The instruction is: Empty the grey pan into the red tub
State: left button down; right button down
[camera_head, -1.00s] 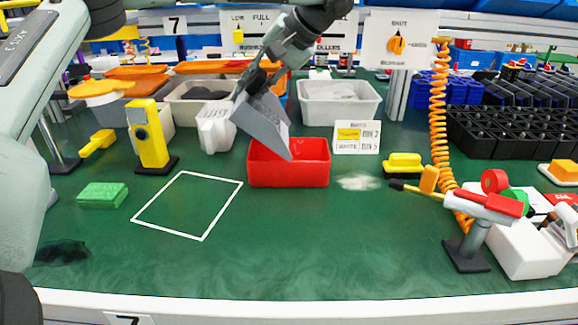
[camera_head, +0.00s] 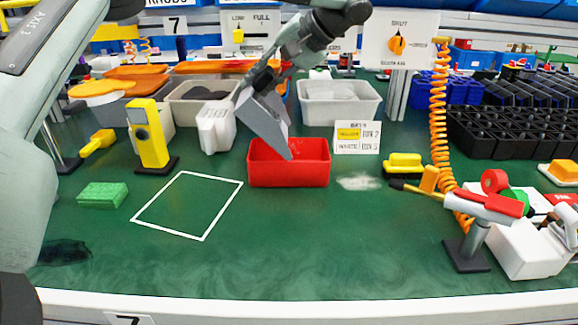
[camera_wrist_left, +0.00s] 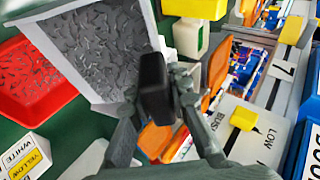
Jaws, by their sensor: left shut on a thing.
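In the left wrist view the gripper (camera_wrist_left: 158,88) is shut on the pan's dark handle (camera_wrist_left: 155,75). The pan's inside (camera_wrist_left: 95,45) looks covered with small grey flecks, loose bits or surface pattern. The red tub (camera_wrist_left: 12,50) is at the left there, with similar grey flecks inside. The tub's floor is mostly hidden in the head view. My right gripper is not in view.
A white and grey block (camera_head: 216,128) stands just left of the pan, and a grey bin (camera_head: 340,103) behind right. A label card (camera_head: 357,137) stands right of the tub. A yellow post (camera_head: 148,135) is further left. The green mat in front is mostly clear.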

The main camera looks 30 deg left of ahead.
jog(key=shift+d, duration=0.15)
pick_arm(q)
jog(key=shift+d+r, duration=0.1)
jog(key=shift+w+d+r+y, duration=0.15)
jog(key=shift+w+d+y, duration=0.15)
jog(key=shift+d+y, duration=0.1)
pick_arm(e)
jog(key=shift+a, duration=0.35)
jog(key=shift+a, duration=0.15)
pick_arm(q)
jog(key=shift+d, duration=0.1)
jog(key=shift+w+d+r+g+y, duration=0.2)
jog(key=shift+w+d+g+y, duration=0.1)
jog(key=shift+d+g+y, duration=0.15)
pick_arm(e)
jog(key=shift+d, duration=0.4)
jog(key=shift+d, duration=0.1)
